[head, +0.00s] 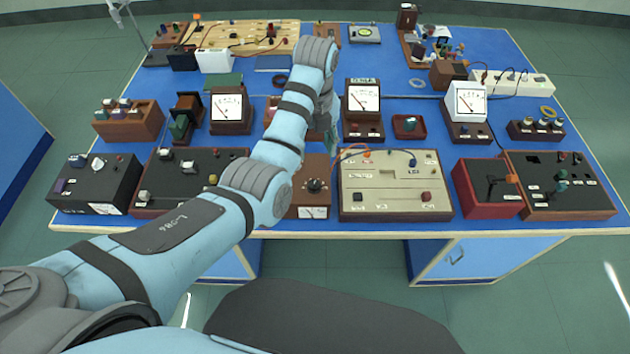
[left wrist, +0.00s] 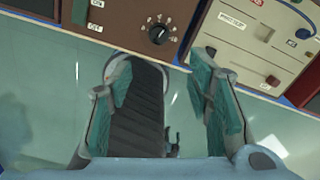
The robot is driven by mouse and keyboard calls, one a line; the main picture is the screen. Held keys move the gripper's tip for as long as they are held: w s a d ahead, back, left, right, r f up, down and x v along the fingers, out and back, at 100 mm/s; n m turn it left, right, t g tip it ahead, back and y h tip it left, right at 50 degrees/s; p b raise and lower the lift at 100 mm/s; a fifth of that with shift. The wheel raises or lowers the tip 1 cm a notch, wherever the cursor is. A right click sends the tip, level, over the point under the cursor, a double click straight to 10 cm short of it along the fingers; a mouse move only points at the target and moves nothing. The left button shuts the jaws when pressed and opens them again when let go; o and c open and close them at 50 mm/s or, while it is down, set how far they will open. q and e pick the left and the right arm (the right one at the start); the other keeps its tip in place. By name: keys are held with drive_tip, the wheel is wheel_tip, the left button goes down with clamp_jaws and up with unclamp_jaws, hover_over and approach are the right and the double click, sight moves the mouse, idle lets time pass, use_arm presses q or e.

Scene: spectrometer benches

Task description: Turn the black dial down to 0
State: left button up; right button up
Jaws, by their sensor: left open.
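The black dial (head: 315,185) is a round knob on the face of a small brown wooden box (head: 322,206) at the bench's front edge. In the left wrist view the dial (left wrist: 158,34) sits at the top, between and beyond my fingertips, with white scale marks around it. The reading is too small to tell. My left gripper (left wrist: 163,68) is open and empty, its two teal fingers apart and not touching the dial. In the head view my left gripper (head: 332,138) is partly hidden by my arm, above the area behind the box. My right gripper is not in view.
A beige panel (head: 397,200) stands right of the box, and a dark brown panel (head: 181,203) stands left of it. White-faced meters (head: 361,98) stand behind. A red box (head: 484,205) is farther right. Free floor lies before the bench.

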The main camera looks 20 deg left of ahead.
sight(314, 184)
use_arm(q)
wheel_tip(314, 184, down, 14)
drive_tip(key=shift+r+b, duration=0.1)
drive_tip(key=shift+b, duration=1.05)
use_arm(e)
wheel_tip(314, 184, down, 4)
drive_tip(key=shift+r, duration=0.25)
use_arm(q)
drive_tip(key=shift+c, duration=0.2)
drive_tip(key=shift+a, duration=0.1)
clamp_jaws()
drive_tip(key=shift+r, duration=0.1)
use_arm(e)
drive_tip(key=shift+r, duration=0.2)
